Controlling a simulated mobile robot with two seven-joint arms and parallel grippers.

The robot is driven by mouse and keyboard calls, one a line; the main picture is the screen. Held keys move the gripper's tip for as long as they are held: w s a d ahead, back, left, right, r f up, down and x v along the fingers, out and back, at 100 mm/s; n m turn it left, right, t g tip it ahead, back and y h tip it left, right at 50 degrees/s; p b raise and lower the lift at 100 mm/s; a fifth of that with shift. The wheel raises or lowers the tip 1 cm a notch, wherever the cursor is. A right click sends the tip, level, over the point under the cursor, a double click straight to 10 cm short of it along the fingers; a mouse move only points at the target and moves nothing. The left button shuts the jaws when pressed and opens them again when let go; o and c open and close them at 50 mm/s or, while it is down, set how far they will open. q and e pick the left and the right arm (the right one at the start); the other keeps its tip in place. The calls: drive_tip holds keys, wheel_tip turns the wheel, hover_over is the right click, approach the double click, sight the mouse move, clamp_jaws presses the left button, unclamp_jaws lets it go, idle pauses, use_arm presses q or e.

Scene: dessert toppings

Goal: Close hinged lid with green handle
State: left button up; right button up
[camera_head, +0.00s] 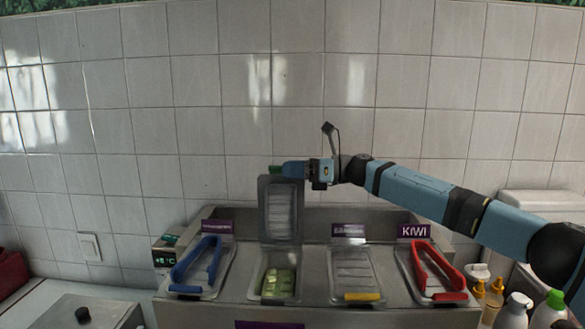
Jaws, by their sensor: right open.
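The hinged lid (279,212) is a clear panel that stands upright, open, over the second compartment from the left. Its green handle (275,170) shows at the lid's top edge. Below it, the open compartment (266,293) holds pale green pieces (279,280). My right gripper (290,169) reaches in from the right at the top of the lid, right beside the green handle. It is open; I cannot tell whether it touches the lid. Its far fingertip is hard to make out against the handle. My left gripper is not in view.
A closed lid with a yellow handle (362,297) is to the right. Bottles (517,308) crowd the right edge. A tiled wall (200,100) stands behind the metal counter.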

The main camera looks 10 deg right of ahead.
clamp_jaws()
drive_tip(key=shift+s+b, duration=0.25)
drive_tip(key=shift+b, duration=0.05)
drive_tip(key=shift+s+a+f+n+b, duration=0.1)
drive_tip(key=shift+s+n+b, duration=0.2)
drive_tip(key=shift+b, duration=0.15)
drive_tip(key=s+a+f+n+b, duration=0.1)
drive_tip(key=s+a+n+b, duration=0.1)
drive_tip(key=s+b, duration=0.7)
drive_tip(key=shift+s+f+n+b, duration=0.35)
drive_tip(key=shift+s+f+n, duration=0.05)
drive_tip(key=shift+s+n, duration=0.4)
